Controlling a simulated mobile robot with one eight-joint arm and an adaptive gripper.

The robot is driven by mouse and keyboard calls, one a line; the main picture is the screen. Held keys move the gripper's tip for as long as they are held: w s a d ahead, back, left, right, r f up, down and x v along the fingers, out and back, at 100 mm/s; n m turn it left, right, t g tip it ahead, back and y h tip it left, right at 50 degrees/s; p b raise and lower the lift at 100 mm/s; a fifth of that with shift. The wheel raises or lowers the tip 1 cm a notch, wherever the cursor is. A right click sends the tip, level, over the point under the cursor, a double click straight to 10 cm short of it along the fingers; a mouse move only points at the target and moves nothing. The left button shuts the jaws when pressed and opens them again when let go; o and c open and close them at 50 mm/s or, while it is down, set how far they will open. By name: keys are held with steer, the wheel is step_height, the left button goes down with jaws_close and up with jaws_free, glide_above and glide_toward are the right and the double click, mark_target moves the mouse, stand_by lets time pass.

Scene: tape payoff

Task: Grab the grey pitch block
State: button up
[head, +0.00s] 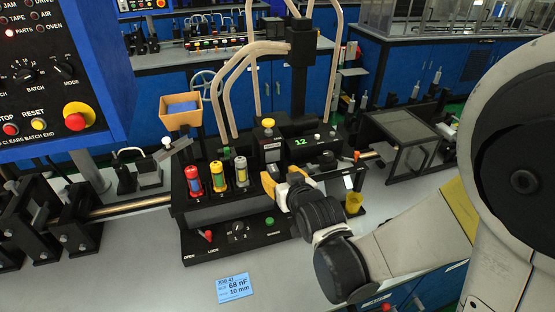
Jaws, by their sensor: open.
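Several small blocks stand upright in a row of slots on the front of a black machine. The block at the right end of the row looks grey with yellow parts, and I take it for the grey pitch block (241,173). To its left stand a yellow-and-green block (217,177) and a red block (193,181). My gripper (272,182) is just right of the grey block and seems apart from it. It is open, and nothing shows between its fingers. Its fingertips are small and partly hidden by the wrist.
The black machine (200,208) has a lower panel with a knob and buttons. A blue job card (234,288) lies on the pale bench in front. A tan bin (181,108) stands behind left, and a yellow cup (353,203) is right of my gripper. A blue control box (105,40) hangs upper left.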

mark_target(275, 172)
steer(key=b+x, duration=0.1)
steer(key=x, duration=0.2)
steer(key=b+x, duration=0.1)
steer(key=x, duration=0.2)
steer(key=shift+w+f, duration=0.1)
steer(key=shift+f, duration=0.3)
steer(key=shift+r, duration=0.1)
jaws_close()
